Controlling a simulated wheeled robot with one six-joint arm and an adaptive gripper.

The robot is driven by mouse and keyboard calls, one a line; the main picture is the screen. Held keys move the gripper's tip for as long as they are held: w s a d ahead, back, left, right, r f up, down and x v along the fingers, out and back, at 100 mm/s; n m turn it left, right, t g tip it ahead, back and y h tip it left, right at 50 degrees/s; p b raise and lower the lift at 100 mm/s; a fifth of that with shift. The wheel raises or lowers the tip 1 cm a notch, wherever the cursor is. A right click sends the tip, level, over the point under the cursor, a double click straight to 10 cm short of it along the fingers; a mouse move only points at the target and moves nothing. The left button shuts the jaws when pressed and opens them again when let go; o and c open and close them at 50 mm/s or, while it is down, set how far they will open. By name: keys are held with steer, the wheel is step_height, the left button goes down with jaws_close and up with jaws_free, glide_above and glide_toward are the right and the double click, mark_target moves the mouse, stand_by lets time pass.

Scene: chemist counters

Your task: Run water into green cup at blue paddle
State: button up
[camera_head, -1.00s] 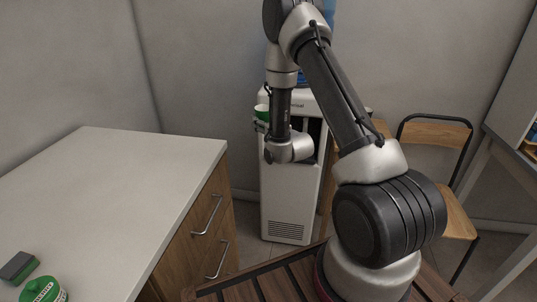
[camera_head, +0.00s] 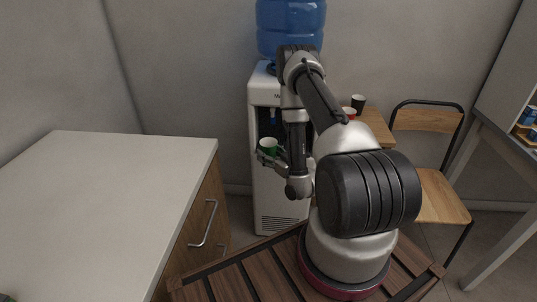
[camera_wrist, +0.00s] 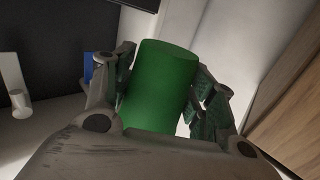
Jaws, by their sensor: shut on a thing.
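The green cup (camera_head: 268,145) is in my gripper (camera_head: 268,156), in front of the water dispenser (camera_head: 268,197). It looks about upright in the head view. In the wrist view my gripper (camera_wrist: 160,64) is shut on the green cup (camera_wrist: 160,88), one finger on each side. The blue paddle (camera_head: 273,114) appears as a small blue spot above the cup in the head view. In the wrist view a blue part (camera_wrist: 88,69) shows left of the cup, partly behind a finger. The cup's inside is not clear to see.
A blue water bottle (camera_head: 290,25) sits on top of the dispenser. A pale counter (camera_head: 110,205) with wooden drawers stands at the left. A small table (camera_head: 375,124) with cups and a wooden chair (camera_head: 436,190) stand at the right.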

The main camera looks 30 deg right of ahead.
steer(key=shift+w+d, duration=1.2)
steer(key=shift+w, duration=0.6)
steer(key=shift+w+d, duration=1.2)
steer(key=shift+w, duration=0.55)
steer(key=shift+w+d, duration=1.2)
steer(key=shift+w, duration=0.6)
steer(key=shift+w+d, duration=0.15)
steer(key=shift+w, duration=0.1)
steer(key=shift+w+d, duration=0.1)
steer(key=shift+s+a, duration=0.7)
steer(key=shift+s, duration=0.35)
steer(key=shift+s+a, duration=0.7)
steer(key=shift+s, duration=0.3)
steer(key=shift+s, duration=0.1)
steer(key=shift+s+a, duration=0.95)
steer(key=shift+s, duration=0.4)
steer(key=shift+s+a, duration=0.9)
steer(key=shift+s, duration=0.45)
steer(key=shift+s+a, duration=0.95)
steer(key=shift+s, duration=0.4)
